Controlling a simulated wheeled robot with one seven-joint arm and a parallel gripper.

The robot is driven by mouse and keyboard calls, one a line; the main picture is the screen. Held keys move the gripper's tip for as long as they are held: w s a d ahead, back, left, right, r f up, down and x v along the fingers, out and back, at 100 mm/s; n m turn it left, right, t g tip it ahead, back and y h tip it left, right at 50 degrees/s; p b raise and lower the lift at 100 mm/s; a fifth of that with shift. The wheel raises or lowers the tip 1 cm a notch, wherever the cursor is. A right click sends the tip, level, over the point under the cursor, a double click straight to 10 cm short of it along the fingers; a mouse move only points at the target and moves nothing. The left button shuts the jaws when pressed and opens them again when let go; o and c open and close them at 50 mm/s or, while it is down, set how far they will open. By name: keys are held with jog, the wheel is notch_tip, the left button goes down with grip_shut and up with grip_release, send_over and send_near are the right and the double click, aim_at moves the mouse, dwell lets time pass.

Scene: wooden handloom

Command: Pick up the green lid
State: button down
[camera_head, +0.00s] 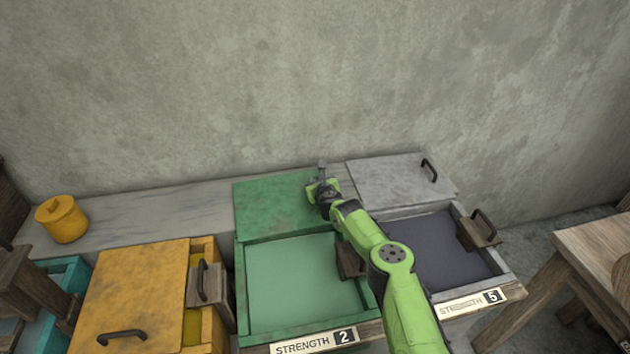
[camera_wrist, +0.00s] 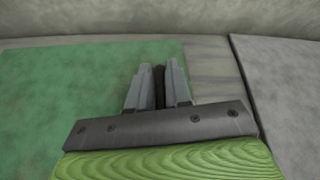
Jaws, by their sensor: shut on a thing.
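The green lid (camera_head: 270,205) is a flat, worn green board lying behind the open green vat (camera_head: 303,280), which holds pale green liquid and bears a "STRENGTH 2" label. The lid also shows in the wrist view (camera_wrist: 80,85), filling the left side. My gripper (camera_head: 322,168) is at the lid's right edge, with my arm reaching over the vat. In the wrist view my gripper (camera_wrist: 160,85) is shut on a dark, narrow piece, which looks like the lid's handle. Most of that handle is hidden between the fingers.
A grey lid (camera_head: 395,178) lies to the right, behind an open vat of dark liquid (camera_head: 435,252). A yellow lid (camera_head: 135,295) partly covers the yellow vat at left. A yellow pot (camera_head: 63,220) stands on the stone ledge (camera_head: 165,215). A wall (camera_head: 300,80) rises close behind.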

jog(key=c, duration=1)
grip_release()
jog(key=shift+s+d+r+p, duration=0.2)
jog(key=shift+s+r+p, duration=0.2)
jog(key=shift+p, duration=0.35)
jog(key=p+v, duration=0.6)
jog(key=v, duration=0.8)
jog(key=shift+s, duration=0.35)
jog(key=shift+f, duration=0.1)
